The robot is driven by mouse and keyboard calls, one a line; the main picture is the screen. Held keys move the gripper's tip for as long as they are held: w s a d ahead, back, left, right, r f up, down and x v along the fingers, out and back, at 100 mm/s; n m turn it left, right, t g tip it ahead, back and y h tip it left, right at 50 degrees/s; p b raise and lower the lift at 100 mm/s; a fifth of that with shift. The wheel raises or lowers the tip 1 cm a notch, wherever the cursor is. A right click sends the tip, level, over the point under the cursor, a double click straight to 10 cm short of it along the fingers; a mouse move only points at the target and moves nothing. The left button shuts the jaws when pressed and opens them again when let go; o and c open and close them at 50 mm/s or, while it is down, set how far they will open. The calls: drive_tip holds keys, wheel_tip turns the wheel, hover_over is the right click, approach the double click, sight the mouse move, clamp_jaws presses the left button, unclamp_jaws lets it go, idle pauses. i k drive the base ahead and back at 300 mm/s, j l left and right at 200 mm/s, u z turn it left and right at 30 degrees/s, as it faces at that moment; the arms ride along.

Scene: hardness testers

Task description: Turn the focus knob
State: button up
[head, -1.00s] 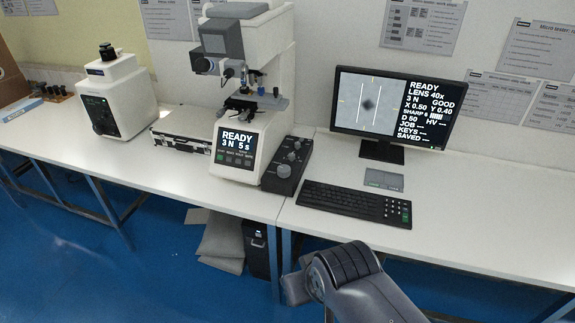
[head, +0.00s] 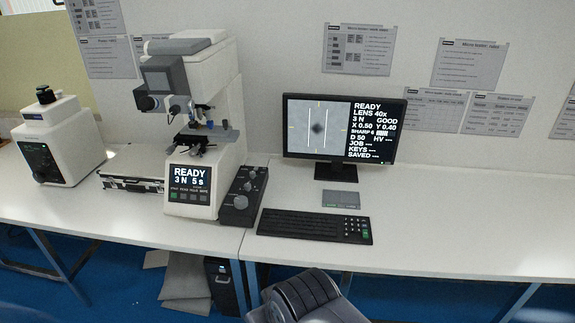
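The white hardness tester (head: 205,95) stands on the bench left of centre in the head view. Its front screen (head: 190,180) reads READY, 3 N, 5 s. A black control box (head: 240,196) with several grey knobs lies against its right side. I cannot read which knob is the focus knob. The monitor (head: 338,130) shows a dark mark between two lines.
A black keyboard (head: 314,226) and a small grey plate (head: 341,199) lie right of the control box. The bench (head: 455,225) is clear on the right.

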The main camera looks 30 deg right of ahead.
sight(241, 202)
drive_tip(key=i+j+z, duration=0.15)
drive_tip(key=i+z, duration=0.15)
drive_tip(key=i, duration=0.2)
drive_tip(key=i+j+z, duration=0.3)
drive_tip(key=i, duration=0.2)
